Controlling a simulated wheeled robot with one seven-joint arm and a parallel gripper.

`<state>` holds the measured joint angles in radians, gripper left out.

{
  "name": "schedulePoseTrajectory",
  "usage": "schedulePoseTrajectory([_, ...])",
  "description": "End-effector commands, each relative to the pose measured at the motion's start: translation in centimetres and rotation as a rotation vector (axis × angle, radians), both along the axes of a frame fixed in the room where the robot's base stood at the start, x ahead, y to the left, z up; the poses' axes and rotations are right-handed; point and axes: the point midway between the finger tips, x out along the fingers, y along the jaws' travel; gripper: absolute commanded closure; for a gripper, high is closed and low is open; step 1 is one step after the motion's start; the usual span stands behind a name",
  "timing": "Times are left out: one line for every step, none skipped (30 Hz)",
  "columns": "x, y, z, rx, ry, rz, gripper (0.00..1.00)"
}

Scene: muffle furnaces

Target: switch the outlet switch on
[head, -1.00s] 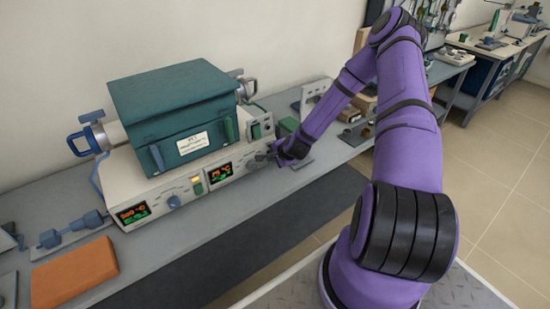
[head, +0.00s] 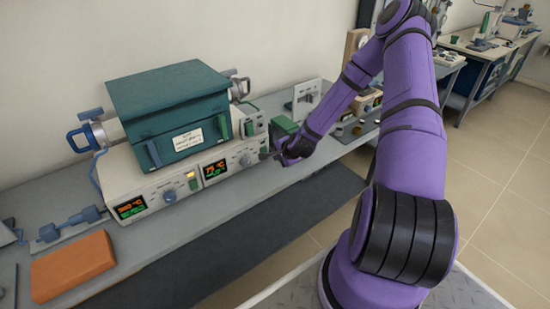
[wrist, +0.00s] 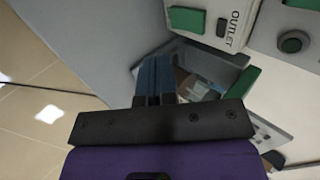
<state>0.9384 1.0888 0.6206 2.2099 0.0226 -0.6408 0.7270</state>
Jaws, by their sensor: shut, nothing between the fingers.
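The furnace control unit (head: 150,190) is on the bench, under the teal furnace (head: 170,115). At its right end is a small upright panel (head: 254,122) with a green part. In the wrist view, the word OUTLET (wrist: 235,28) is on a pale panel, beside a small dark rocker (wrist: 222,27) and a green block (wrist: 187,19). I cannot tell for sure which is the switch, or its position. My gripper (head: 277,153) is shut and empty, just right of the unit's front. In the wrist view its blue fingers (wrist: 155,78) are together, apart from the OUTLET panel.
A round knob (head: 247,159) and lit displays (head: 215,170) are on the unit's front. A green box (head: 284,126) stands behind my gripper. An orange block (head: 74,266) lies at the left. The bench front is clear.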

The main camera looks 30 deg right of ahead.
Motion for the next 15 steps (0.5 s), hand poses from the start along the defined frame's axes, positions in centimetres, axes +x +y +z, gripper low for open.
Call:
schedulePoseTrajectory([-0.6,-0.1,0.7,-0.002,0.0,-0.001,1.0])
schedulePoseTrajectory([-0.9,-0.1,0.9,-0.001,0.0,-0.001,1.0])
schedulePoseTrajectory([-1.3,-0.1,1.5,-0.002,0.0,-0.001,1.0])
schedulePoseTrajectory([-1.7,-0.2,1.8,-0.002,0.0,-0.001,1.0])
schedulePoseTrajectory([-2.0,-0.2,2.2,-0.003,0.0,0.0,1.0])
schedulePoseTrajectory([-2.5,-0.2,2.6,-0.002,0.001,-0.001,1.0])
schedulePoseTrajectory([-2.7,-0.2,2.9,-0.002,0.0,-0.001,1.0])
schedulePoseTrajectory([-3.0,-0.2,3.1,-0.002,0.0,-0.001,1.0])
schedulePoseTrajectory([-3.3,-0.2,3.4,-0.001,0.0,0.0,1.0])
schedulePoseTrajectory([-3.5,-0.2,3.6,-0.001,0.0,0.0,1.0])
schedulePoseTrajectory([-3.6,-0.2,3.8,-0.001,0.0,0.0,1.0])
schedulePoseTrajectory([-3.8,-0.2,4.0,-0.001,0.0,0.0,1.0])
schedulePoseTrajectory([-3.9,-0.2,4.1,-0.001,0.0,0.0,1.0])
schedulePoseTrajectory([-3.9,-0.2,4.2,-0.001,0.0,0.0,1.0])
schedulePoseTrajectory([-4.0,-0.2,4.2,-0.001,0.0,-0.001,1.0])
